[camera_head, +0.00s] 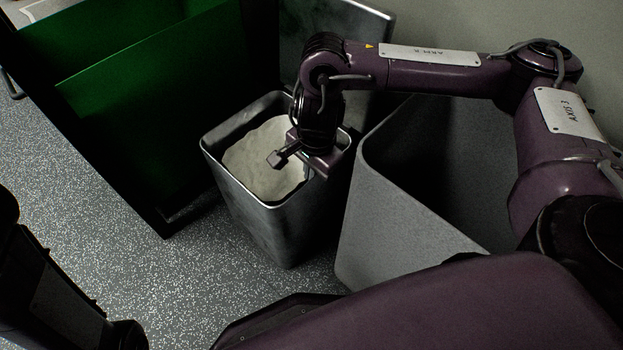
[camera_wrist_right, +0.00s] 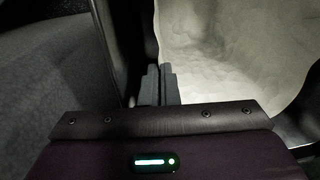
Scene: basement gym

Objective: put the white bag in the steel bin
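The white bag (camera_head: 262,160) is inside the mouth of the steel bin (camera_head: 270,222), below the rim at the left and front. My right gripper (camera_head: 280,157) is over the bin's mouth, at the bag's right side. In the right wrist view its two fingers (camera_wrist_right: 160,85) are close together at the edge of the white bag (camera_wrist_right: 220,55) and look shut on it. The bag spreads to the right of the fingers. The bag's underside is hidden. Of my left arm only dark links show at the lower left; its gripper is out of view.
A larger grey bin (camera_head: 400,215) stands close to the right of the steel bin, under my right arm. A green panelled unit (camera_head: 150,100) with a dark edge stands to the left. The speckled floor (camera_head: 110,225) at the left front is clear.

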